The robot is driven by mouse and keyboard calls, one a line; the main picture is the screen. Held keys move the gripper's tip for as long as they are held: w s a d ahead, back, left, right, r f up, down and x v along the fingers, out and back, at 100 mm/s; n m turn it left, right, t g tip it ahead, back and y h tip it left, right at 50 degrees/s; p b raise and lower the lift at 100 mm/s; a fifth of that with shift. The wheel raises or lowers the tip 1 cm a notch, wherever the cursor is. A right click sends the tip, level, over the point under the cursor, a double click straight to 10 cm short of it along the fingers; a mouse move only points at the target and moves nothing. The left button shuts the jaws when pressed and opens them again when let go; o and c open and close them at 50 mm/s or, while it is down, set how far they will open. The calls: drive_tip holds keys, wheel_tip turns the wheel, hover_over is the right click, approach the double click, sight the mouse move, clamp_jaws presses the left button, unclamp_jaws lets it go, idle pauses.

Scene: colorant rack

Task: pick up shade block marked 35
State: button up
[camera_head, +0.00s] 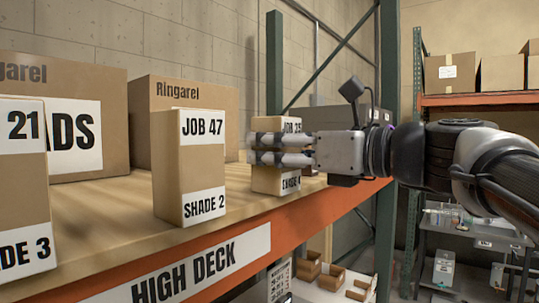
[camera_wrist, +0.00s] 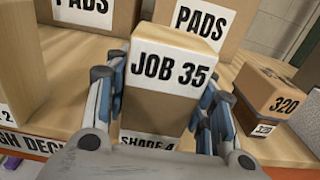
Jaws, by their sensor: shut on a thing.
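The shade block marked JOB 35 (camera_wrist: 165,105) is a tan box with white labels, the lower one reading SHADE 4. It is upright between the fingers of my gripper (camera_wrist: 163,98) in the wrist view, one finger along each side. In the head view my gripper (camera_head: 262,149) reaches in from the right and is shut around the middle of the block (camera_head: 272,180), partly covering its upper label. The block is at the front of the wooden deck (camera_head: 115,225). I cannot tell whether its base touches the deck.
The JOB 47 block (camera_head: 187,165) stands left of the held block, and a JOB 21 block (camera_head: 22,190) further left. Large Ringarel cartons (camera_head: 160,92) stand behind. A box marked 320 (camera_wrist: 272,90) is close on the right in the wrist view. An orange beam (camera_head: 330,203) edges the deck.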

drive_tip(key=shift+w+a, duration=0.1)
drive_tip(key=c, duration=0.4)
drive_tip(key=shift+c, duration=0.5)
drive_tip(key=shift+r, duration=0.1)
